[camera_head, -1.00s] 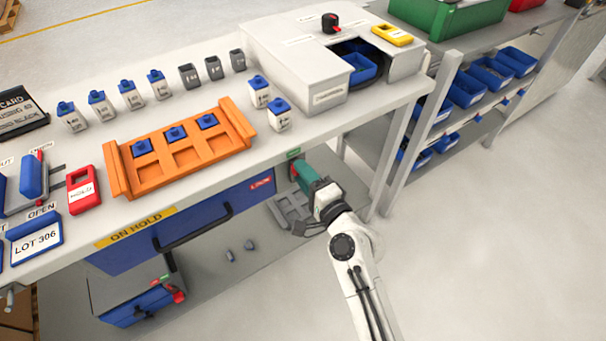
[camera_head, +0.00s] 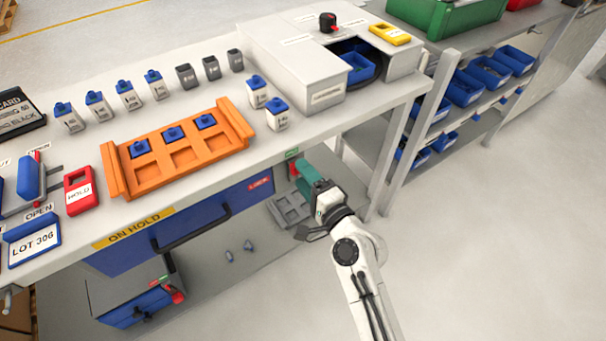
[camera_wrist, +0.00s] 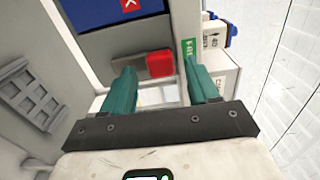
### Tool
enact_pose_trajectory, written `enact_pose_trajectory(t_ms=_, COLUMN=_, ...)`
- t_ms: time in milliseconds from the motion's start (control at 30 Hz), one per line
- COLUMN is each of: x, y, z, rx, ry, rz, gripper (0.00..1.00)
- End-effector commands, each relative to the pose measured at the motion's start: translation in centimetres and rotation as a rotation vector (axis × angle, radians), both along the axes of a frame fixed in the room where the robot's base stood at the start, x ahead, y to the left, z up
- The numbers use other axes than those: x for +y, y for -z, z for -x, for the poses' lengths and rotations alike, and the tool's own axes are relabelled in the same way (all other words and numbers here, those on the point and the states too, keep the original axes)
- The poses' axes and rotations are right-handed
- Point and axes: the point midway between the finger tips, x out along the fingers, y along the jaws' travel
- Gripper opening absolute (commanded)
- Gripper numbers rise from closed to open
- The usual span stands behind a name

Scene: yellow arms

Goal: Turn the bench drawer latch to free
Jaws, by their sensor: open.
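The bench drawer (camera_head: 190,228) is blue, with a dark handle, under the bench top. Its latch has a red grip (camera_wrist: 160,63) on a short grey arm. In the wrist view the red end lies beside the green FREE label (camera_wrist: 190,48), away from the red LOCK label (camera_wrist: 128,4). In the head view the latch (camera_head: 293,171) shows as a red patch just below the green label (camera_head: 291,153). My gripper (camera_head: 303,176) has teal fingers. In the wrist view my gripper (camera_wrist: 162,88) is open and empty, its fingers apart on either side of the latch; contact cannot be told.
The bench top edge (camera_head: 330,130) overhangs just above my gripper. A grey tray (camera_head: 290,208) lies on the lower shelf beneath it. A bench leg (camera_head: 385,170) stands to the right. The floor in front is clear.

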Motion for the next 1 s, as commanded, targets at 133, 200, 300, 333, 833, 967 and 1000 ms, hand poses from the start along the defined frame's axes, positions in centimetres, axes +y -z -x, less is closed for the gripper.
enact_pose_trajectory(t_ms=133, x=-1.6, y=0.2, z=2.3, rx=0.002, ry=0.002, rz=0.0, gripper=0.6)
enact_pose_trajectory(t_ms=200, x=-2.4, y=0.2, z=3.4, rx=0.001, ry=0.004, rz=0.0, gripper=0.6)
enact_pose_trajectory(t_ms=300, x=-3.5, y=0.3, z=5.0, rx=0.003, ry=0.003, rz=-0.002, gripper=0.6)
enact_pose_trajectory(t_ms=333, x=-3.8, y=0.2, z=5.4, rx=0.001, ry=0.003, rz=-0.002, gripper=0.6)
enact_pose_trajectory(t_ms=833, x=-5.5, y=0.0, z=8.0, rx=0.001, ry=0.001, rz=-0.001, gripper=0.6)
enact_pose_trajectory(t_ms=967, x=-5.5, y=0.0, z=8.0, rx=0.001, ry=0.001, rz=-0.001, gripper=0.6)
enact_pose_trajectory(t_ms=1000, x=-5.5, y=0.0, z=8.0, rx=0.001, ry=0.001, rz=-0.001, gripper=0.6)
